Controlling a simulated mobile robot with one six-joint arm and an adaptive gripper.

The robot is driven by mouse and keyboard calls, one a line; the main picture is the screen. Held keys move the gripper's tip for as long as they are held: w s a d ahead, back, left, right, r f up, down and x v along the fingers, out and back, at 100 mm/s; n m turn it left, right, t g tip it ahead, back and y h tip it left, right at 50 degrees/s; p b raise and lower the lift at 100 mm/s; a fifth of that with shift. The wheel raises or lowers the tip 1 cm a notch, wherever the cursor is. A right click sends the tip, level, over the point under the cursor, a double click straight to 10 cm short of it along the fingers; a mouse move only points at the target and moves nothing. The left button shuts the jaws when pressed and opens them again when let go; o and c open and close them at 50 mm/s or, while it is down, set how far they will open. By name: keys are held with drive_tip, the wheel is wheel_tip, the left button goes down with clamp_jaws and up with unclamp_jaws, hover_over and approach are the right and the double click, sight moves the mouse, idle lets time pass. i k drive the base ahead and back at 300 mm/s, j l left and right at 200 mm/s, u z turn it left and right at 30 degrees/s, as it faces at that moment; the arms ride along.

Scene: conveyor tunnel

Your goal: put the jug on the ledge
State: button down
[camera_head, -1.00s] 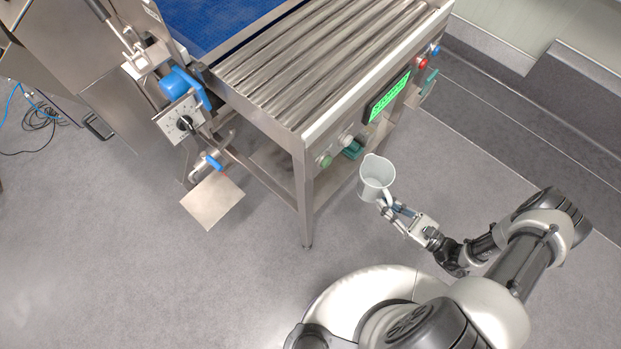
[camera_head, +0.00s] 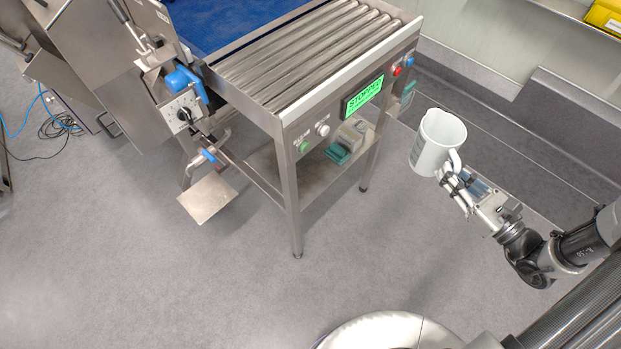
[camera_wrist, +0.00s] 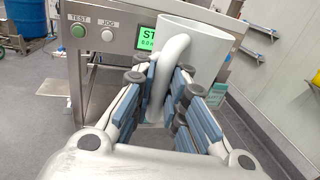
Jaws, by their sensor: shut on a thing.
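The white jug (camera_head: 437,141) is held up in the air to the right of the roller conveyor, roughly upright with its open top showing. It also shows in the wrist view (camera_wrist: 205,48), with its handle toward me. My gripper (camera_head: 452,181) is shut on the jug's handle; in the wrist view its blue-padded fingers (camera_wrist: 166,100) close around the handle. A grey ledge (camera_head: 575,107) runs along the wall at the right, behind and to the right of the jug. I cannot tell whether this is the ledge of the task.
The roller conveyor (camera_head: 310,55) has a green display (camera_head: 362,95) and buttons on its near side. A lower shelf (camera_head: 315,170) under it holds small items. A yellow thing (camera_head: 604,15) lies on a wall shelf at top right.

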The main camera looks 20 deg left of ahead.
sight(204, 204)
drive_tip(key=k+u, duration=0.2)
drive_tip(key=u, duration=0.3)
drive_tip(key=k+j+u, duration=0.1)
drive_tip(key=u, duration=0.4)
drive_tip(key=k, duration=0.05)
